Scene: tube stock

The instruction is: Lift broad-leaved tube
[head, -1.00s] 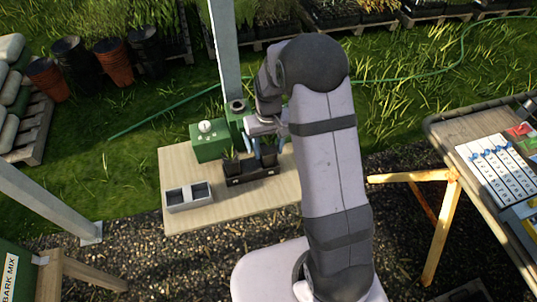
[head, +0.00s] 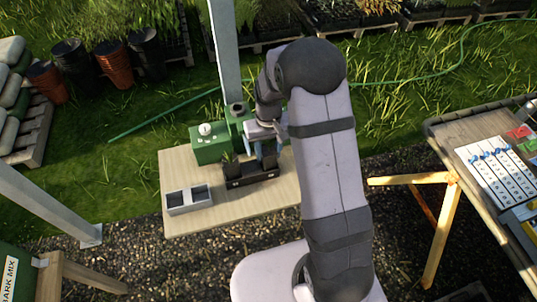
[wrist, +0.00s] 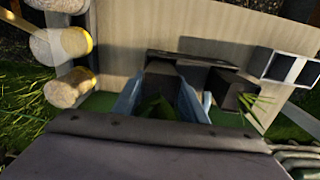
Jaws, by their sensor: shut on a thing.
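My gripper (wrist: 159,103) is shut on the broad-leaved tube (wrist: 160,78), a dark pot with its wide green leaf showing between the two blue fingers in the wrist view. In the head view my gripper (head: 268,152) is over the right part of the dark tray (head: 253,180). The held tube seems to be still in the tray; its base is hidden. A second dark tube (wrist: 231,90) with narrow, spiky leaves stands apart beside it; in the head view it is the left tube (head: 230,170).
A grey two-compartment box (head: 188,210) sits at the table's front left. A green box (head: 209,154) with a white knob stands behind the tray. A grey post (head: 224,60) rises close behind my gripper. Bare tabletop (head: 235,212) lies in front.

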